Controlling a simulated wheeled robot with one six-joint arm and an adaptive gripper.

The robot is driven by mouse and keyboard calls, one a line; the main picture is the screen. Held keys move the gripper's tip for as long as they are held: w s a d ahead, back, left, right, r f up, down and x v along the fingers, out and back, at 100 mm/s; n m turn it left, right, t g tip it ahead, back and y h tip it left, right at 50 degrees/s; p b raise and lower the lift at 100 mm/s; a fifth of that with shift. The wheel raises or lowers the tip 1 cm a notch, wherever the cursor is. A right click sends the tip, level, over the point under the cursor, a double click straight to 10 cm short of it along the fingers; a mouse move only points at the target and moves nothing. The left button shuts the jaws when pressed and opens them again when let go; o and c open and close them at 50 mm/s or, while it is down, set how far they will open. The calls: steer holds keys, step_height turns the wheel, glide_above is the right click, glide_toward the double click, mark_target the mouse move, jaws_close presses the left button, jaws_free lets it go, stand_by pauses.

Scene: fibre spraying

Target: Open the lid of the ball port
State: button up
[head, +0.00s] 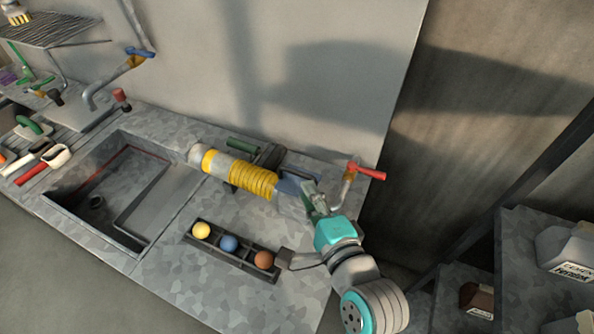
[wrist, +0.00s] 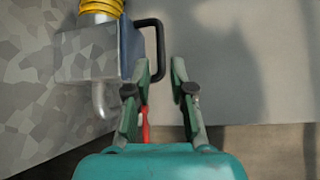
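The ball port is a grey and blue box (head: 289,197) at the end of the yellow ribbed hose, near the right end of the counter. In the wrist view its blue lid side (wrist: 131,48) carries a dark looped handle (wrist: 160,42). My gripper (head: 311,190) is beside the box in the head view, covering part of it. In the wrist view the fingertips (wrist: 161,76) are apart, and the lower end of the handle shows in the gap between them. I cannot tell whether either finger touches it. The lid looks closed.
A yellow hose (head: 250,179) leads left from the box. A red-handled tap (head: 367,172) stands close to my gripper, at the counter's right end. A dark tray (head: 215,247) with yellow, blue and brown balls lies in front. A sink (head: 108,192) is at left.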

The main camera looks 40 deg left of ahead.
mark_target(299, 176)
steer(key=x, duration=0.7)
steer(key=shift+w+a, duration=0.15)
steer(key=shift+a, duration=0.05)
jaws_close()
